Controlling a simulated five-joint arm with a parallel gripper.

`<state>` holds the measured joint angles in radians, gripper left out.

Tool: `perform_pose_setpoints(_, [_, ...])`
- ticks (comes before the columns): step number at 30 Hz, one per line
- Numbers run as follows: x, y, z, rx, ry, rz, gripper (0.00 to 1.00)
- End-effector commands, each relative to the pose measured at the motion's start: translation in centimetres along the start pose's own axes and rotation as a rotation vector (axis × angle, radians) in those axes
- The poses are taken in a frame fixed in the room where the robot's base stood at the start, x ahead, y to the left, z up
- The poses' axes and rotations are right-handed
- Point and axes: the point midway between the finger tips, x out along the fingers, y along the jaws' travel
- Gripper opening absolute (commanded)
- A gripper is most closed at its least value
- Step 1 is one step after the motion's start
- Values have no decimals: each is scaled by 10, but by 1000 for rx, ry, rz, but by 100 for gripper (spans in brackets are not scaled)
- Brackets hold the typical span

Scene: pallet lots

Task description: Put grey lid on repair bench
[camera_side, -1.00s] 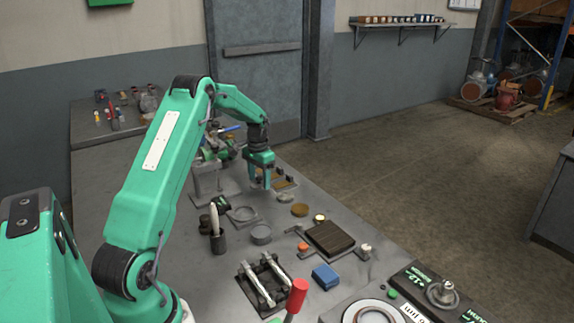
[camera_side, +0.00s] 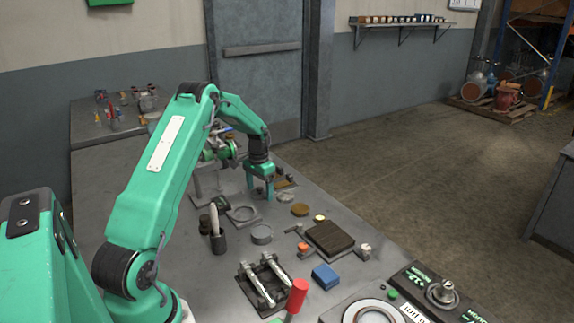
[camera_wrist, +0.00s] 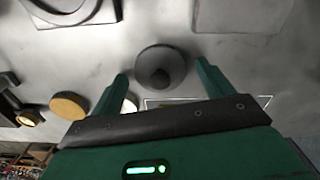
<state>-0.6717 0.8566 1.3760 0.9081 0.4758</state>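The grey lid, a round grey disc with a dark knob (camera_wrist: 160,68), lies on the grey worktop between my fingertips in the wrist view. My gripper (camera_wrist: 160,82) is open, with one finger on each side of the lid and visible gaps to it. In the side view my gripper (camera_side: 260,192) points down at the far part of the worktop, its two green fingers apart. The lid is mostly hidden there by the fingers. I cannot tell which fixture is the repair bench.
A grey ring on a square plate (camera_side: 243,213) stands close by, with an ochre disc (camera_side: 300,210) to its right. A grey cup (camera_side: 261,234), dark slatted pallet (camera_side: 330,237), blue box (camera_side: 325,276) and railed black fixture (camera_side: 263,283) are nearer. A green machine (camera_side: 222,152) stands behind.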

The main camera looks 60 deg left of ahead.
Motion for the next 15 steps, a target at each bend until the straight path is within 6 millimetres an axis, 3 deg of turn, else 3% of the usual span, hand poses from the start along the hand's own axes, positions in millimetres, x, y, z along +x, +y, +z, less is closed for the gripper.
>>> perform_pose_setpoints(15, [-12,0,0,0,1,-1,80])
